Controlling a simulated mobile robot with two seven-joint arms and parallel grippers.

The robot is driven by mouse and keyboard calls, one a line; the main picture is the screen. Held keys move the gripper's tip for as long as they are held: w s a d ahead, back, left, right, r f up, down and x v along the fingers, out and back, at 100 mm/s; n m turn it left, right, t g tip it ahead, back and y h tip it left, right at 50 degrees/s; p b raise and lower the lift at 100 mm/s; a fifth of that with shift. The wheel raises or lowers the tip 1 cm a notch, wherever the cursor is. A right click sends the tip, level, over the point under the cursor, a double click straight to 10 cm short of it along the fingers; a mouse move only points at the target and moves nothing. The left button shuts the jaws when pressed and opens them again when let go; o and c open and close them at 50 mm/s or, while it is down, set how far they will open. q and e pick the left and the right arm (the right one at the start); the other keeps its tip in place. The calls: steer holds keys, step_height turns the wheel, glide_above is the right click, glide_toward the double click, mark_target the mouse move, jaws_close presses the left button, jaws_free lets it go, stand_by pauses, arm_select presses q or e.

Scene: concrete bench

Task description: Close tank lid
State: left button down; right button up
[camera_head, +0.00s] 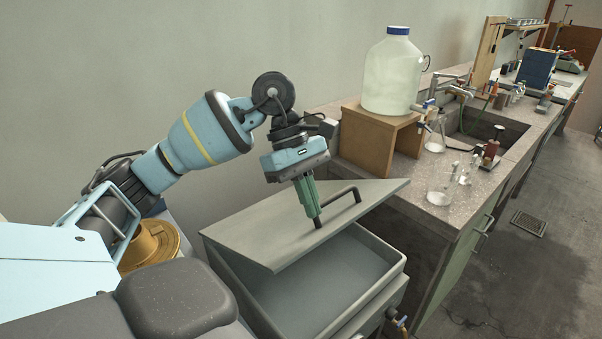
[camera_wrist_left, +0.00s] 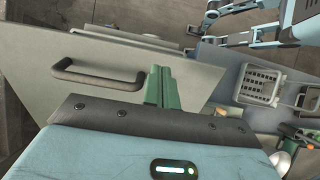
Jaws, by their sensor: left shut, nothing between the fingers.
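The tank (camera_head: 392,276) is a grey open-topped basin at the front, left of the bench. Its flat grey lid (camera_head: 258,232) is tilted, partly open, with the basin's inside showing beneath its front edge. A dark bar handle (camera_head: 344,193) sits on the lid; the lid (camera_wrist_left: 40,70) and handle (camera_wrist_left: 98,74) also show in the left wrist view. My left gripper (camera_head: 317,222) is shut and empty, its green fingers pointing down at the lid beside the handle. In the left wrist view the fingers (camera_wrist_left: 163,82) are right of the handle. I cannot tell if they touch the lid.
A concrete bench (camera_head: 412,172) stands to the right, with a large carboy (camera_head: 393,75) on a wooden stand (camera_head: 375,143). Glass flasks (camera_head: 440,195) stand near its front edge. A wall is behind the tank. The floor at right is mostly clear.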

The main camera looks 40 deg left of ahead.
mark_target(322, 235)
arm_select(q)
steer(key=shift+x, duration=1.15)
steer(key=shift+d+f, duration=0.35)
steer(key=shift+f, duration=0.25)
arm_select(e)
steer(key=shift+s, duration=0.45)
